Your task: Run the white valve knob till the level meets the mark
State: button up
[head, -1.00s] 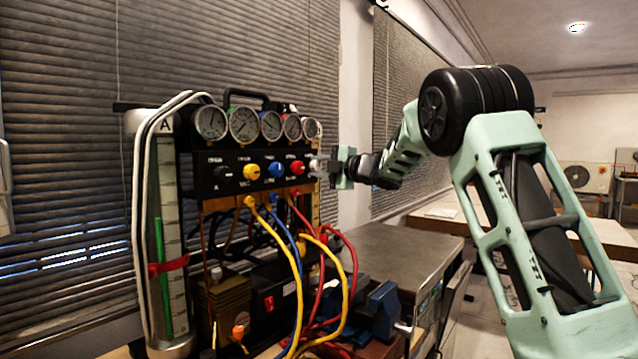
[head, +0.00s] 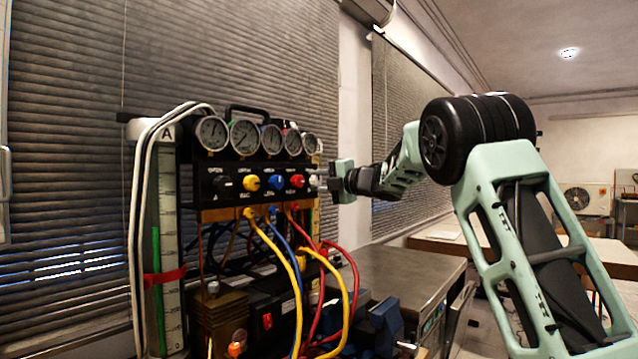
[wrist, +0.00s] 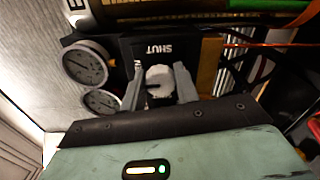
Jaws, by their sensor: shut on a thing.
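The white valve knob (head: 314,181) is at the right end of the black valve panel (head: 226,190). It also shows in the wrist view (wrist: 160,82), beside the word SHUT. My gripper (head: 322,180) is shut on this knob, with one grey finger on each side (wrist: 159,88). In the head view the fingers partly hide the knob. A tall tube marked A (head: 170,215) stands at the left with a green column (head: 157,255) inside. A red band (head: 165,277) crosses the tube below the column's top. In the wrist view a green strip (wrist: 252,4) shows at the top edge.
Several round gauges (head: 245,137) sit above the panel, with black, yellow, blue and red knobs (head: 297,181) left of the white one. Yellow, blue and red hoses (head: 297,285) hang below. A grey bench top (head: 385,270) lies to the right. Blinds cover the wall behind.

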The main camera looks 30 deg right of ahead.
jog(key=o, duration=1)
jog(key=shift+c, duration=0.2)
jog(key=b+v, duration=0.2)
jog(key=v, duration=1.5)
jog(key=shift+s, duration=0.2)
jog(key=shift+d, duration=0.1)
